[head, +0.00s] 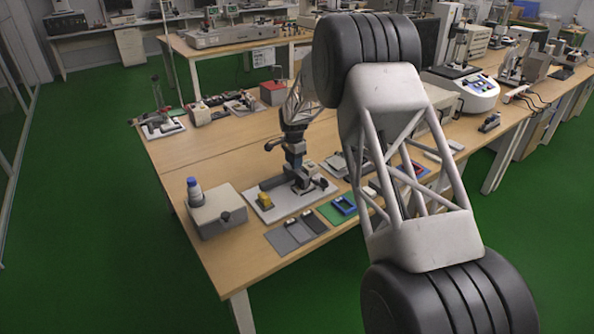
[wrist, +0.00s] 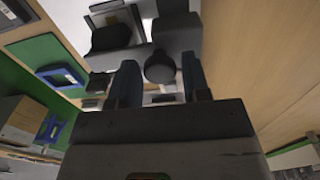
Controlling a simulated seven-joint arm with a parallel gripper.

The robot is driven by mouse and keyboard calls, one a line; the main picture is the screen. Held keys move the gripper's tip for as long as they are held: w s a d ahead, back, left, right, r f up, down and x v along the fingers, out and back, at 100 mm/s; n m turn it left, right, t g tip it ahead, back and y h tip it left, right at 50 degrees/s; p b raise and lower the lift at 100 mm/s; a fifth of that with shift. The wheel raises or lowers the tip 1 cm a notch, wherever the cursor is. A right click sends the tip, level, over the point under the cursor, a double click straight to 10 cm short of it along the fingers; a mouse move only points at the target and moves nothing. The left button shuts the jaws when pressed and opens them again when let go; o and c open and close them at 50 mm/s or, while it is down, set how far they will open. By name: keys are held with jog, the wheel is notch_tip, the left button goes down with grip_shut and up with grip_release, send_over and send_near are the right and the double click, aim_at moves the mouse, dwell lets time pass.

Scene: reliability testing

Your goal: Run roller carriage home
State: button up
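A roller fixture stands on a white base plate (head: 262,211) near the front of the wooden bench, with a dark rail and a yellow block (head: 265,200) at its left end. My gripper (head: 295,172) points down over the fixture's right part in the head view. In the wrist view my gripper (wrist: 160,85) has its two dark blue fingers apart. A round dark knob (wrist: 160,66) shows between them, with a narrow gap on each side. A grey block (wrist: 176,33), perhaps the roller carriage, lies just beyond the knob. Contact with the knob cannot be made out.
A grey box (head: 216,212) with a blue-capped post stands left of the fixture. A grey mat (head: 281,241) and a green mat with a blue frame (head: 343,205) lie in front and to the right. Other instruments stand farther back. The bench's left middle is clear.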

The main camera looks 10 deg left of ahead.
jog(key=c, duration=0.3)
jog(key=shift+s+a, duration=3.95)
jog(key=o, duration=0.5)
jog(key=shift+c, duration=0.2)
jog(key=shift+r, duration=2.5)
